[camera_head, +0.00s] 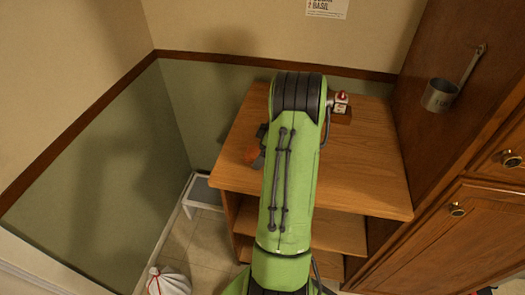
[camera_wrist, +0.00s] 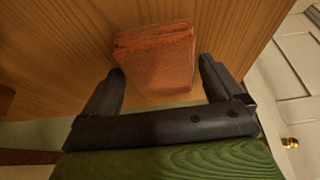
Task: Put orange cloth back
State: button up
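The orange cloth (camera_wrist: 155,58) is folded into a thick block and lies on the wooden top of the shelf unit (camera_wrist: 235,25). In the wrist view my gripper (camera_wrist: 162,68) is open, with one dark finger on each side of the cloth's near end. The left fingertip is very close to the cloth; a small gap shows at the right one. In the head view a bit of the orange cloth (camera_head: 252,154) shows at the left edge of the shelf top (camera_head: 365,160), beside my gripper (camera_head: 258,148). My green arm hides much of the gripper there.
A small red and white item (camera_head: 341,101) stands at the back of the shelf top. A metal cup (camera_head: 440,95) hangs on the wooden panel at right. Wooden cabinets (camera_head: 450,235) stand at right. A white bag (camera_head: 168,282) and a low step (camera_head: 203,192) are on the floor at left. The right half of the top is clear.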

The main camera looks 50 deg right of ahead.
jog(key=shift+r+p, duration=0.3)
jog(key=shift+r, duration=0.05)
jog(key=p+v, duration=0.2)
jog(key=v, duration=1)
jog(key=w+a+r, duration=0.6)
jog(key=a+r, duration=0.1)
jog(key=a, duration=0.4)
jog(key=a+r+m+h, duration=0.15)
jog(key=a+r, duration=0.25)
jog(key=a, duration=1.1)
jog(key=s+a+m+t, duration=0.1)
jog(key=s+a+m, duration=0.2)
jog(key=s+a, duration=0.7)
jog(key=s, duration=0.3)
jog(key=shift+s+a+f+t, duration=0.3)
jog(key=shift+s+a+f, duration=0.05)
